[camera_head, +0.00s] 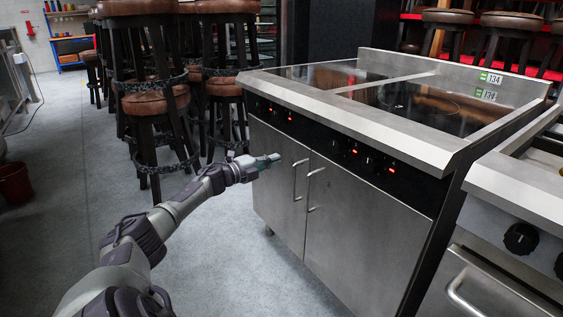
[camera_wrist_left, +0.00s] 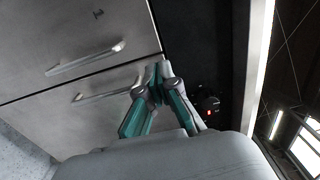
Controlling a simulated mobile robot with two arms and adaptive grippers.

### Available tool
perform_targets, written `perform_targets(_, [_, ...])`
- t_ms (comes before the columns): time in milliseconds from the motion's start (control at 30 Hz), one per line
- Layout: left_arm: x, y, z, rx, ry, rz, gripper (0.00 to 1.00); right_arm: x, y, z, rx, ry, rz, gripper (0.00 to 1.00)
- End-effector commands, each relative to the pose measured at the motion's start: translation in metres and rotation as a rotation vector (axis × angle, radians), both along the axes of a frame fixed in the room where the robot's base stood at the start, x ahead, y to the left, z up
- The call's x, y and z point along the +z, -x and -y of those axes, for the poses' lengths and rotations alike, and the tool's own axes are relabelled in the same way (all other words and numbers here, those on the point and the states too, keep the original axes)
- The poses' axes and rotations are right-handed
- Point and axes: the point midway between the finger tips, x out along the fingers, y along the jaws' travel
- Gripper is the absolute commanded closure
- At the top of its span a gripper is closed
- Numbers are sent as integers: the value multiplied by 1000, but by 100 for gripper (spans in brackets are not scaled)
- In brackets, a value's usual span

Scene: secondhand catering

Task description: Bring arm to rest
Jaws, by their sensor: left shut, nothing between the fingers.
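My left arm (camera_head: 178,208) reaches in from the lower left in the head view. Its gripper (camera_head: 274,158) is shut and empty, in front of the left door of a stainless steel stove cabinet (camera_head: 350,210). In the left wrist view the left gripper (camera_wrist_left: 159,72) has its fingertips together, with the cabinet doors and their handles (camera_wrist_left: 108,88) behind. Whether the fingertips touch the door cannot be told. My right gripper is not in view.
The stove has a dark glass top (camera_head: 405,103) and a control strip with red lights (camera_head: 354,152). Stacked bar stools (camera_head: 150,100) stand behind the arm. Another steel appliance (camera_head: 500,235) is at the right. A red bucket (camera_head: 14,183) stands at far left. Grey floor (camera_head: 75,210) is clear at left.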

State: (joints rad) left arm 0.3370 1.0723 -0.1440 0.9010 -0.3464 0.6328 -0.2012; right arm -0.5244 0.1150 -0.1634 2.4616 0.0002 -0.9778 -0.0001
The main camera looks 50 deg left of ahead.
Motion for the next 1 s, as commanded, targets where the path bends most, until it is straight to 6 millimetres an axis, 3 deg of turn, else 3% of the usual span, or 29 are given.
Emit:
perform_targets(300, [-2, 34, -44, 2, 2, -1, 100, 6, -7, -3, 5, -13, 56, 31])
perform_targets(733, [-3, 41, -51, -3, 4, -1, 100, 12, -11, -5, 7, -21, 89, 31])
perform_targets(867, [-23, 29, -28, -13, 40, -13, 100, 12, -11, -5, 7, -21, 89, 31])
perform_targets(967, [-56, 12, 16, -24, 110, -36, 100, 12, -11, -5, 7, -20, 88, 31])
perform_targets(1000, [-72, 6, 40, -27, 150, -47, 100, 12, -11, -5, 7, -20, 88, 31])
